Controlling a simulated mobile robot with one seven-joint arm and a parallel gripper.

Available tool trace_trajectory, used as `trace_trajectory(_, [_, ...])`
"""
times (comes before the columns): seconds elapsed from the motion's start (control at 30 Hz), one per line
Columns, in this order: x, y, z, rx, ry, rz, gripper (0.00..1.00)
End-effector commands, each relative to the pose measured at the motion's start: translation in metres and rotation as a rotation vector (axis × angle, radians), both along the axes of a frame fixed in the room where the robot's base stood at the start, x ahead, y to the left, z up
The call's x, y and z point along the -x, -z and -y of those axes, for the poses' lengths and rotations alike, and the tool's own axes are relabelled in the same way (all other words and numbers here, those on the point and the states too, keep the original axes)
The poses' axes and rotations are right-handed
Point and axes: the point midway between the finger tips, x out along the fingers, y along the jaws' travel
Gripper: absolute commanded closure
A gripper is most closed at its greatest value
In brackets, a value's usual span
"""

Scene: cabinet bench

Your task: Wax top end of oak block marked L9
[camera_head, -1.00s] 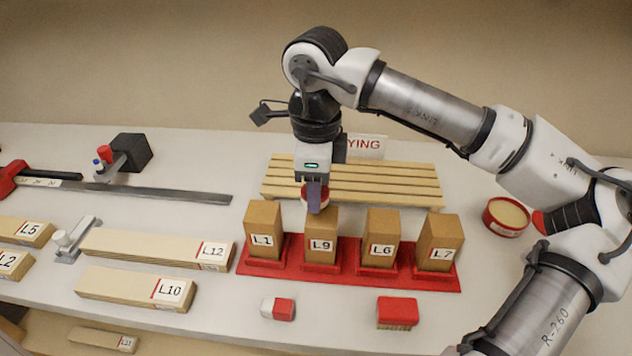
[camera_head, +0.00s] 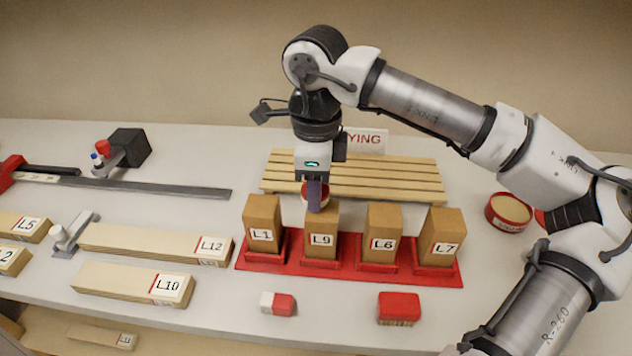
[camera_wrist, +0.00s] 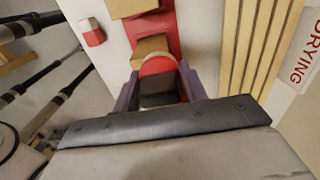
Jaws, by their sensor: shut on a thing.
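The oak block marked L9 (camera_head: 321,240) stands upright in a red rack (camera_head: 335,262), in a row with L1 (camera_head: 262,224), L6 (camera_head: 382,231) and L7 (camera_head: 440,237). My gripper (camera_head: 314,200) points down right over the top end of L9. It is shut on a round red-and-white pad (camera_head: 304,190). In the wrist view the pad (camera_wrist: 158,66) sits between the purple fingers (camera_wrist: 158,88), with a tan block top (camera_wrist: 150,45) just beyond it. The pad appears at the block's top; contact is hidden. An open red tin (camera_head: 508,212) with tan filling stands at the right.
A slatted drying rack (camera_head: 350,182) with a sign (camera_head: 366,141) lies behind the blocks. In front are a red-and-white block (camera_head: 277,303) and a red-backed brush (camera_head: 399,308). Boards L12 (camera_head: 150,245) and L10 (camera_head: 135,284) lie at left.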

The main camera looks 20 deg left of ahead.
Motion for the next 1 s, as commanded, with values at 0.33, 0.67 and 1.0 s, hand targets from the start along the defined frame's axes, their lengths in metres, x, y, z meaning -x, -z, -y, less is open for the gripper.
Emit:
trace_trajectory(0.33, [0.000, 0.008, 0.000, 0.000, 0.000, 0.000, 0.76])
trace_trajectory(0.67, [0.010, 0.007, 0.003, 0.000, -0.002, 0.001, 0.76])
trace_trajectory(1.0, [0.025, 0.006, 0.009, 0.000, 0.001, 0.000, 0.76])
